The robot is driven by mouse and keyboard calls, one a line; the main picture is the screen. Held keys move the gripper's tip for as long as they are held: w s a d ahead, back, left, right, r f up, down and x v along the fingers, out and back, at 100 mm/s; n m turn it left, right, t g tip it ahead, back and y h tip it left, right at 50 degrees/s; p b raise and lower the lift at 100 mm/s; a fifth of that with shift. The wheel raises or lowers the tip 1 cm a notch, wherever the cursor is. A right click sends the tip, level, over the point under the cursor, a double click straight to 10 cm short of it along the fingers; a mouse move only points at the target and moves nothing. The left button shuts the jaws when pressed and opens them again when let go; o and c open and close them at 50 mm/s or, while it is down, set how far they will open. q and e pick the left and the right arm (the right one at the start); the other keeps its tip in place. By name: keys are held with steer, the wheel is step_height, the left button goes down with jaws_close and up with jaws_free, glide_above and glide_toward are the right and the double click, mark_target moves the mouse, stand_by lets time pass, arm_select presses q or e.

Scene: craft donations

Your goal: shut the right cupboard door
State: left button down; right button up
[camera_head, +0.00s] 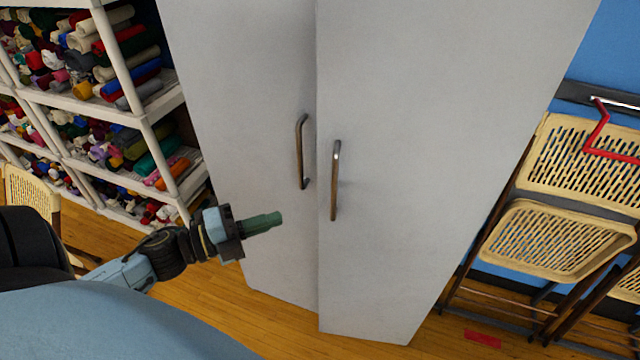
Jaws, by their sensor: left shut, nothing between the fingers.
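The right cupboard door (430,130) is a tall, plain light-grey panel with a vertical metal bar handle (335,180) near its left edge. Its lower left corner sits lower in the picture than the left door's edge, so it seems to stand slightly proud, a little ajar. The left cupboard door (240,110) has a matching handle (301,152). My left gripper (280,217) is shut and empty, in front of the lower left door, left of and below both handles. It appears apart from the doors, though depth is hard to judge. My right gripper is out of view.
White shelves (140,118) with fabric rolls and yarn stand at the left. Folding chairs (545,240) lean against the blue wall at the right. A tan chair (30,190) is at the far left. Wooden floor (250,320) shows before the cupboard, with a red strip (482,338) at right.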

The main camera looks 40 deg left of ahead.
arm_select(q)
steer(key=w+d+p, duration=0.2)
steer(key=w+d, duration=0.2)
steer(key=w, duration=0.8)
steer(key=shift+a+f, duration=0.1)
steer(key=shift+f, duration=0.05)
